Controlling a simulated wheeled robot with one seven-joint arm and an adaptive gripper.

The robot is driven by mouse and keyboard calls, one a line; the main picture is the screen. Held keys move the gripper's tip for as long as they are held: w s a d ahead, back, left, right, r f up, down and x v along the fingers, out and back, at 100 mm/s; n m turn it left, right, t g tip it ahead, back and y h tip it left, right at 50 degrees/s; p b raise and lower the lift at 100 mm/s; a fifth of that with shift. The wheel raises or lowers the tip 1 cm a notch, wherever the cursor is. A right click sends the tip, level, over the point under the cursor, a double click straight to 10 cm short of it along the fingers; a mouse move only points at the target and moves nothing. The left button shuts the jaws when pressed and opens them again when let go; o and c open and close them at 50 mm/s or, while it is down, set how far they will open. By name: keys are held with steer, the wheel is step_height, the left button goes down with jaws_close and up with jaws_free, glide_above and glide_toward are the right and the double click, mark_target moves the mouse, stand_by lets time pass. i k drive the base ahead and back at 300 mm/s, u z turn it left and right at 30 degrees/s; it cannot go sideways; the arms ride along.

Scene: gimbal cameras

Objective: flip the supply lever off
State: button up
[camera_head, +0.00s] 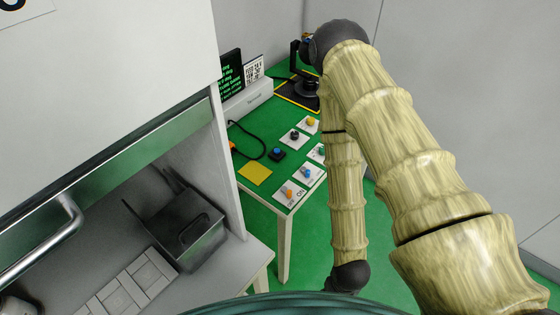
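A green-topped table (240,161) stands beyond the cabinet. On it are small white plates with coloured controls: an orange one (289,191), a blue one (307,172), a green one (322,152), a black one (294,134) and a yellow one (310,122). At the table's back, a black upright device (306,86) stands on a black base with yellow edging. I cannot tell which of these is the supply lever, or its position; the labels are too small. My arm crosses the right side and partly covers the table's right edge. My gripper is not visible.
A black box with a blue button (277,154), a yellow pad (255,173), a black cable (247,140) and a dark screen (231,77) are on the table. A pale cabinet (110,60) and a grey counter with a dark bin (185,232) fill the left.

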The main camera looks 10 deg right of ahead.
mark_target(289, 192)
steer(key=z, duration=0.6)
steer(key=k, duration=1.15)
steer(key=u, duration=0.6)
